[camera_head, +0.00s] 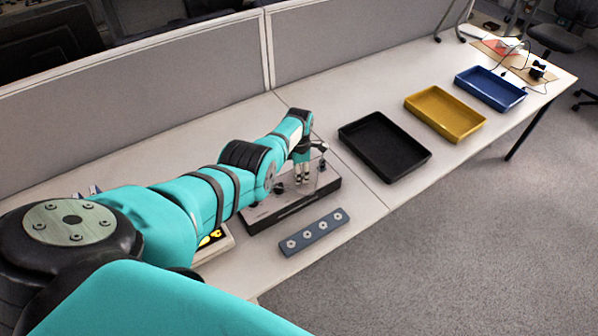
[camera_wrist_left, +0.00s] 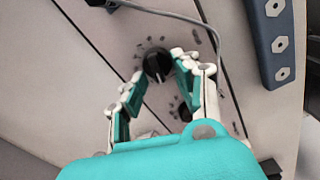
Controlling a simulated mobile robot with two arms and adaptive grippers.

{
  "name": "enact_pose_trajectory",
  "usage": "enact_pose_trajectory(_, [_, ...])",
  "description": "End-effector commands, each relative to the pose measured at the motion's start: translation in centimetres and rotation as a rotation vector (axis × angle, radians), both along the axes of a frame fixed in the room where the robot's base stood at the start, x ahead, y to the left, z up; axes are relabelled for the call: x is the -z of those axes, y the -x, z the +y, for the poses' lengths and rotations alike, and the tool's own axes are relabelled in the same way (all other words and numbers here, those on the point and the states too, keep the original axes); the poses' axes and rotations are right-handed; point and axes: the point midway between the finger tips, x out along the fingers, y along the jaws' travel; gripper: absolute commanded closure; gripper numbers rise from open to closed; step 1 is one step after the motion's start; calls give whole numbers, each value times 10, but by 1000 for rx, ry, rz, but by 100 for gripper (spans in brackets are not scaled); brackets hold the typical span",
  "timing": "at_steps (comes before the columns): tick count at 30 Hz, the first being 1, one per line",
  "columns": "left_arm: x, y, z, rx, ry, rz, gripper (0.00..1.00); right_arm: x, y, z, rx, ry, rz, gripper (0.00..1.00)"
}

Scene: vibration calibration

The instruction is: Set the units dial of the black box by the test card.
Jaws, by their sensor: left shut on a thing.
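The black box (camera_head: 292,206) stands on the table under my left arm, with a dark front side and a paler top. In the left wrist view its top carries a round black dial (camera_wrist_left: 157,63) with a light pointer line and small marks around it. A second dark knob (camera_wrist_left: 184,112) shows partly behind the fingers. My left gripper (camera_head: 303,175) points down over the box; in the wrist view its fingertips (camera_wrist_left: 160,68) are closed on the black dial. A card with yellow marks (camera_head: 212,238) is partly hidden by my arm; its marks are unreadable. My right gripper is out of view.
A blue-grey bar (camera_head: 314,232) with several round fittings lies in front of the box. Black (camera_head: 385,170), yellow (camera_head: 445,133) and blue (camera_head: 491,104) trays stand to the right. A cable (camera_wrist_left: 170,13) crosses the wrist view. A grey partition (camera_head: 180,100) runs behind the table.

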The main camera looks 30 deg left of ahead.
Motion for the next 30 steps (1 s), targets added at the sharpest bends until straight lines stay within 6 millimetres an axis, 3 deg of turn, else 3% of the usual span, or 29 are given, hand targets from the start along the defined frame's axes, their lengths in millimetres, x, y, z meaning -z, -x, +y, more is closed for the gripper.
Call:
enact_pose_trajectory(14, [-3,-3,2,-13,-3,-9,100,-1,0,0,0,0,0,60])
enact_pose_trajectory(15, [-3,-3,2,-13,-3,-9,66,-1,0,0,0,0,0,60])
enact_pose_trajectory(18, [-2,-2,1,-13,-2,-7,53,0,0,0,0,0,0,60])
enact_pose_trajectory(30, [-4,-2,0,-12,-1,-5,53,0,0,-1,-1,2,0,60])
